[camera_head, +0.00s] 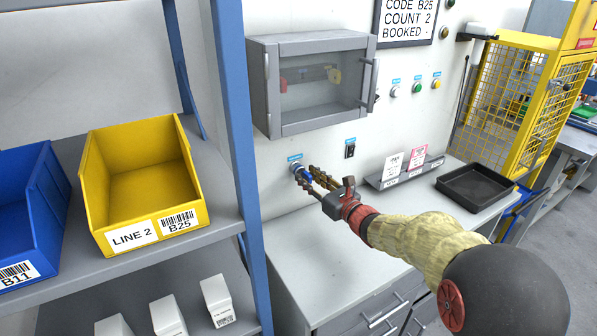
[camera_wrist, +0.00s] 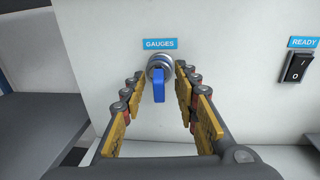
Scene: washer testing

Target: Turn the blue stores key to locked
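A blue key (camera_wrist: 159,86) sits in a round silver switch (camera_wrist: 160,63) on the white wall panel, under a blue label reading GAUGES (camera_wrist: 160,43). Its handle hangs straight down in the wrist view. In the head view the blue key (camera_head: 304,172) is partly hidden by my fingers. My gripper (camera_wrist: 160,73) is open, with one finger on each side of the switch. A gap shows between each finger and the key handle, so I see no grip on it. How near the fingertips are to the wall is hard to tell.
A black rocker switch (camera_wrist: 297,67) labelled READY is to the right. A grey glass-fronted cabinet (camera_head: 288,122) juts out above the key. A blue shelf post (camera_head: 236,110) stands close at left. The grey counter (camera_head: 322,247) below is mostly clear, with a black tray (camera_head: 476,200) at right.

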